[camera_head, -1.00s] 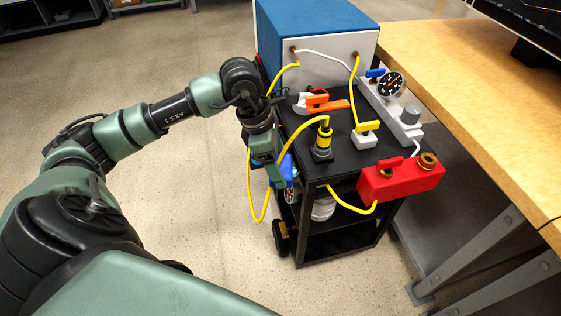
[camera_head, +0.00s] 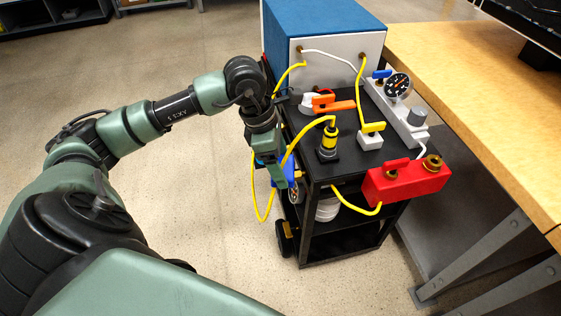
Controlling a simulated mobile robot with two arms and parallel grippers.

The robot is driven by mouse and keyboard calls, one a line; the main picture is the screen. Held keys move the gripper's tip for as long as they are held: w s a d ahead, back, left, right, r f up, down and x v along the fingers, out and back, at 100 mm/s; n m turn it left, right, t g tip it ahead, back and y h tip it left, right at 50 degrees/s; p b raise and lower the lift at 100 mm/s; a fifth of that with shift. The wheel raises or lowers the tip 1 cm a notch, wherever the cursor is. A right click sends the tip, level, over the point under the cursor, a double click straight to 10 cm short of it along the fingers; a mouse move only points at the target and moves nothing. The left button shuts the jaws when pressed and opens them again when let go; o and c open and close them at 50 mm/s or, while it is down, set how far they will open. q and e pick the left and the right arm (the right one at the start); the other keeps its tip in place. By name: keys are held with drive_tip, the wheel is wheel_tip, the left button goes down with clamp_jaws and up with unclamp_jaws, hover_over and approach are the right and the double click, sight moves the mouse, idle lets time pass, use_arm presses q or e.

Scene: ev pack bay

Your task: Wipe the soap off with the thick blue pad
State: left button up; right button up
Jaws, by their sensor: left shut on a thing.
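My left gripper (camera_head: 279,178) points down at the near left edge of the black cart (camera_head: 339,171). It is shut, and its fingertips are hard to make out. A blue thing (camera_head: 290,172) shows right beside and behind the fingers. It is partly hidden, and I cannot tell its full shape or whether it is the thick pad. I cannot make out any soap. My right gripper is not in view.
On the cart stand a blue and white box (camera_head: 341,50), an orange-handled part (camera_head: 333,106), a yellow-banded connector (camera_head: 328,143), a gauge (camera_head: 397,86) and a red block (camera_head: 408,182). Yellow cables (camera_head: 255,190) loop beside my gripper. A wooden bench (camera_head: 480,90) stands right. Floor at left is free.

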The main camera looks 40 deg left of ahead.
use_arm(q)
drive_tip(key=shift+w+d+f, duration=0.1)
drive_tip(key=shift+w+d, duration=0.05)
drive_tip(key=shift+d, duration=0.05)
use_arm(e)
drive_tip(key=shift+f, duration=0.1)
use_arm(q)
drive_tip(key=shift+w+d, duration=0.1)
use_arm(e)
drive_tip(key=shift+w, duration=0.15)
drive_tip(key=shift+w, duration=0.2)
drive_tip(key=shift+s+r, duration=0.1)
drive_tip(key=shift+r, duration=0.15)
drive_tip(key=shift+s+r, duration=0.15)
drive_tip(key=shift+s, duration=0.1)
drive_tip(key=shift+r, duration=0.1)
use_arm(q)
drive_tip(key=shift+s+a+b, duration=0.35)
drive_tip(key=shift+s+a, duration=0.05)
drive_tip(key=shift+s, duration=0.05)
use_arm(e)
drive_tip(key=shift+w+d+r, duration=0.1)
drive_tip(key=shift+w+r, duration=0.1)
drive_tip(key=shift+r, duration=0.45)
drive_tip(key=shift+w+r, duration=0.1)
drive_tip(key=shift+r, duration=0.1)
